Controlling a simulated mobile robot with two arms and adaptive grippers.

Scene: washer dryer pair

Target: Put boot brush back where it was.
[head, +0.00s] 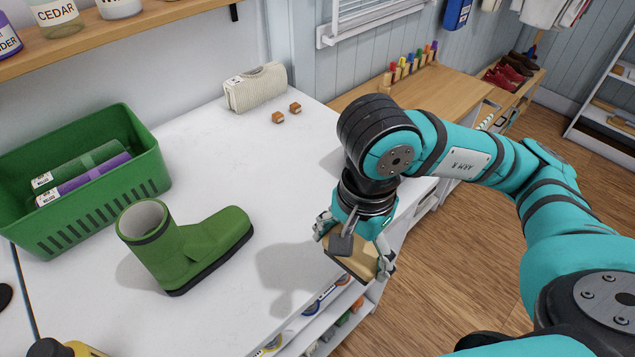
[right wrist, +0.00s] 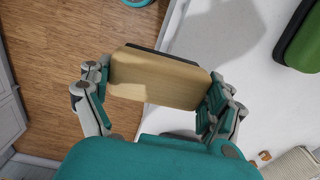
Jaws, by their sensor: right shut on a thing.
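My right gripper (head: 354,246) is shut on the boot brush (head: 357,261), a wooden block with a dark side. It holds the brush above the front edge of the white counter. In the right wrist view the brush (right wrist: 160,78) lies between the two fingers of the right gripper (right wrist: 157,90), its plain wooden back toward the camera. A green boot (head: 185,247) stands upright on the counter to the left of the gripper, apart from it. My left gripper is not in view.
A green basket (head: 85,205) with rolled items stands at the left. A rolled cream towel (head: 255,88) and two small wooden cubes (head: 286,113) lie at the back. The white counter (head: 230,160) is clear between boot and cubes. Shelves with items lie below the counter edge.

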